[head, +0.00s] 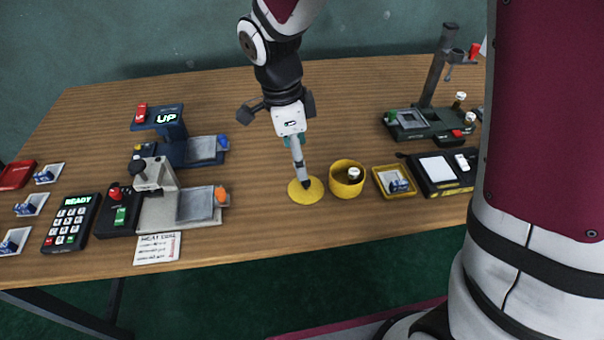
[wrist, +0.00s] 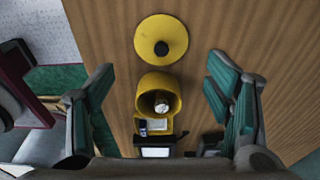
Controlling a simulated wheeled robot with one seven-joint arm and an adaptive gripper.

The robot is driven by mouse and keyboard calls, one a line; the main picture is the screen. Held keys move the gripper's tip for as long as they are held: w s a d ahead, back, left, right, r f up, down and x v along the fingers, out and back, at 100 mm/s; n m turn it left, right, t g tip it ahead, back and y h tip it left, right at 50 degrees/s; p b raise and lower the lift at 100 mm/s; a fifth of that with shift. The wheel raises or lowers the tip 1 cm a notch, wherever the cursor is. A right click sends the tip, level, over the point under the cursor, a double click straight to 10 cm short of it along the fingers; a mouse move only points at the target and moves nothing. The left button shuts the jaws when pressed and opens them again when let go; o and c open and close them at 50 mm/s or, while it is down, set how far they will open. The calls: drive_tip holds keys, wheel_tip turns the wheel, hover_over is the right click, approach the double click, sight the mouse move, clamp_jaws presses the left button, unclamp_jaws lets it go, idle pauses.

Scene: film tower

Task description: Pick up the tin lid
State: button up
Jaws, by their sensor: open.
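The tin lid (head: 297,194) is a flat yellow disc lying on the wooden table. In the wrist view, the tin lid (wrist: 147,36) has a dark round knob (wrist: 162,48) in its middle. The open yellow tin (head: 337,188) stands just right of it, and the tin also shows in the wrist view (wrist: 145,86). A small white-topped item is inside the tin. My gripper (head: 297,160) is above the lid, pointing down, and partly hides it in the head view. In the wrist view my gripper (wrist: 160,85) has its fingers wide apart with nothing between the pads.
A yellow tray (head: 378,179) and a black box with a white panel (head: 429,188) stand right of the tin. A grey press-like device (head: 156,211) and a blue stand (head: 169,152) are at left. The front table edge is close below the lid.

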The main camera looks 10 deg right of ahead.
sight(305, 182)
drive_tip(key=f, duration=0.3)
drive_tip(key=d+f+b, duration=0.1)
drive_tip(key=f, duration=0.5)
drive_tip(key=shift+w+d, duration=0.1)
drive_tip(key=shift+d, duration=0.2)
drive_tip(key=c, duration=1.4)
